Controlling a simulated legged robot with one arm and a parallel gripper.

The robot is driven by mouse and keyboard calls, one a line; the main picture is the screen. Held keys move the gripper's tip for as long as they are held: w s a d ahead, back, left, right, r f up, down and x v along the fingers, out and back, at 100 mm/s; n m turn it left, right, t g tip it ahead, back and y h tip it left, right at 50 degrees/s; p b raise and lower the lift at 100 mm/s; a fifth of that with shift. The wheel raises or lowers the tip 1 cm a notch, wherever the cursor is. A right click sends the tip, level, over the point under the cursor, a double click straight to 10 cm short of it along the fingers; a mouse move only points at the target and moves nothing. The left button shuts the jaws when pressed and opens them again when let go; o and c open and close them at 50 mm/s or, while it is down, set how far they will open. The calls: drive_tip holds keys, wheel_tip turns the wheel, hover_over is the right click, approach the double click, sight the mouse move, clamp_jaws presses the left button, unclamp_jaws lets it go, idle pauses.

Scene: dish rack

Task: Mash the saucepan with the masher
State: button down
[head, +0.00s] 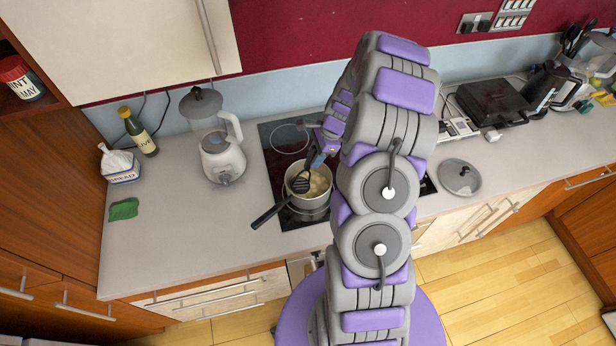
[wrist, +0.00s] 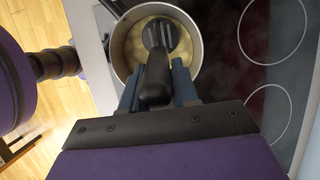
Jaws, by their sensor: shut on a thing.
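The saucepan (head: 314,202) stands on the black hob with pale yellowish chunks in it; its dark handle points to the lower left. In the wrist view the saucepan (wrist: 197,67) is at the top centre, partly covered by my gripper. The black masher (head: 301,183) has its slotted head inside the pan. In the wrist view the masher handle (wrist: 154,82) runs between the jaws. My gripper (head: 318,160) is above the pan's back rim, and in the wrist view my gripper (wrist: 158,88) is shut on the masher handle. I cannot tell whether the head touches the food.
The hob (head: 277,145) has free rings behind the pan. A blender (head: 220,150) stands on the counter to the left, with a bottle (head: 139,134), a bread bag (head: 119,165) and a green cloth (head: 124,209) further left. A lid (head: 460,177) lies right of the hob.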

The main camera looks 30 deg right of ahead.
drive_tip(key=shift+d+f, duration=0.2)
drive_tip(key=shift+f, duration=0.45)
drive_tip(key=s, duration=0.1)
drive_tip(key=s+d+r, duration=0.1)
drive_tip(key=s, duration=0.1)
drive_tip(key=s+d+p, duration=0.1)
drive_tip(key=shift+s+d+r, duration=0.15)
drive_tip(key=shift+s+d, duration=0.05)
drive_tip(key=shift+s, duration=0.15)
